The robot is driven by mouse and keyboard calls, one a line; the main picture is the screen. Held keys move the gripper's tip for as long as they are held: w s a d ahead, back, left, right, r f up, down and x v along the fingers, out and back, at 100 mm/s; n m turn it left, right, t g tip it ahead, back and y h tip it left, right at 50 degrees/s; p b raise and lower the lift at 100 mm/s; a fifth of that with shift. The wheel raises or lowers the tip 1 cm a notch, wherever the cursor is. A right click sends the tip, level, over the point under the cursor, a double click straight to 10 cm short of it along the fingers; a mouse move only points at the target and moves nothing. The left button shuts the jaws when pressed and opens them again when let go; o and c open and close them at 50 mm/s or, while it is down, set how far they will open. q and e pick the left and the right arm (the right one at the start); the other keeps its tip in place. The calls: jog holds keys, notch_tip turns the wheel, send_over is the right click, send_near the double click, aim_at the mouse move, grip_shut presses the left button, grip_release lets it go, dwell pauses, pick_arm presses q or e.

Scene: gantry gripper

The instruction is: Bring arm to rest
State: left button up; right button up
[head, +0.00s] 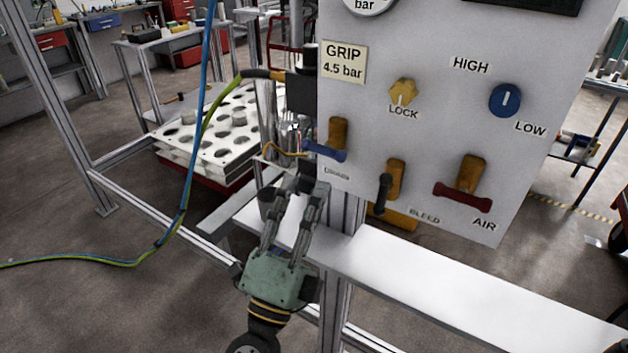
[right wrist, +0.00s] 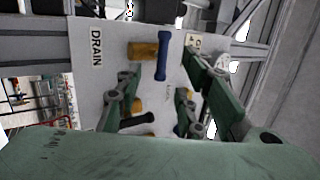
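My right gripper (head: 303,188) is in the lower middle of the head view, pointing up toward the panel's lower left corner. Its fingers are apart with nothing held. The light grey control panel (head: 440,130) has a blue lever handle (head: 325,151) just above the fingertips. In the right wrist view, this blue handle (right wrist: 162,56) shows beyond and between the open fingers (right wrist: 158,75), beside the label DRAIN; no contact is visible. A black BLEED handle (head: 384,192) and a red AIR handle (head: 462,197) are further right. My left gripper is not in view.
A yellow LOCK knob (head: 404,92) and a blue HIGH/LOW knob (head: 505,100) are higher on the panel. A white shelf beam (head: 440,285) runs below it. A hose (head: 188,185) hangs at left. A white perforated tray (head: 215,135) stands behind the frame.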

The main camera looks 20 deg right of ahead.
jog(key=shift+f, duration=0.1)
dwell(0.3)
